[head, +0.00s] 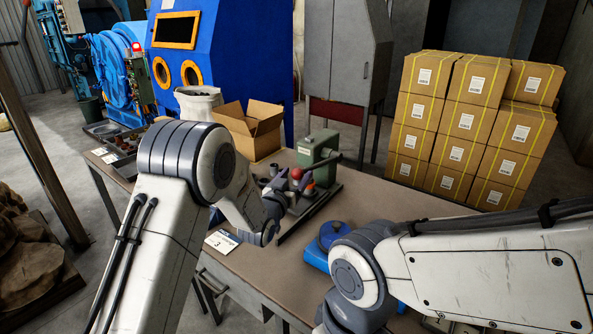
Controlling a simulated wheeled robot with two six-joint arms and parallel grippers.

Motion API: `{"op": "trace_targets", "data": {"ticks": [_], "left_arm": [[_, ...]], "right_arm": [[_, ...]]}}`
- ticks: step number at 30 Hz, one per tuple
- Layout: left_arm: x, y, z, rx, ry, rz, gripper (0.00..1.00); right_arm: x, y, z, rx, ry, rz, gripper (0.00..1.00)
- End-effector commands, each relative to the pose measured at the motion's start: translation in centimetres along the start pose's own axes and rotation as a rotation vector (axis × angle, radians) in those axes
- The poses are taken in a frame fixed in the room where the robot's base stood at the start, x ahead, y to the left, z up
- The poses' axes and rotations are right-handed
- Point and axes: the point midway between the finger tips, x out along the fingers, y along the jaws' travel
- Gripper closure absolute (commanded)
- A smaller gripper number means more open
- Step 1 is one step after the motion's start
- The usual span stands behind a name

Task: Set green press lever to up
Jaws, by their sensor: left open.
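The green press (318,147) stands on the workbench (408,207), behind my left gripper. A red ball knob (297,173) shows in front of the press, between the fingers in the picture. It looks like the end of the press lever, but the lever's shaft is mostly hidden and its angle is hard to tell. My left gripper (288,184) is open around or just in front of the knob; I cannot tell whether it touches. My right arm comes in from the right across the bench front, and its gripper is out of view.
A blue round device (332,234) sits on the bench beside my right arm. Stacked boxes (465,125) stand behind. The bench right of the press is clear.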

Motion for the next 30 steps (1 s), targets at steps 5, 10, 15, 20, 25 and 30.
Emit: {"op": "trace_targets", "data": {"ticks": [5, 10, 15, 20, 25, 30], "left_arm": [[1.4, 0.1, 0.0, 0.000, 0.000, 0.001, 0.27], [1.6, 0.1, 0.1, 0.000, -0.002, 0.001, 0.27], [1.6, 0.1, 0.0, 0.000, -0.001, 0.001, 0.38], [1.6, 0.0, 0.0, 0.000, -0.001, 0.000, 0.99], [1.5, 0.0, 0.0, 0.000, -0.001, 0.000, 1.00], [1.5, 0.0, 0.0, 0.000, -0.001, -0.001, 1.00]], "right_arm": [[-0.3, 0.0, 0.0, 0.000, 0.000, 0.000, 1.00], [-0.3, 0.0, 0.0, 0.000, 0.000, 0.000, 1.00], [-0.3, 0.0, 0.0, 0.000, 0.000, 0.000, 1.00], [-0.3, 0.0, 0.0, 0.000, 0.000, 0.000, 1.00], [-0.3, 0.0, 0.0, 0.000, 0.000, 0.000, 1.00], [-0.3, 0.0, 0.0, 0.000, 0.000, 0.000, 1.00]]}}
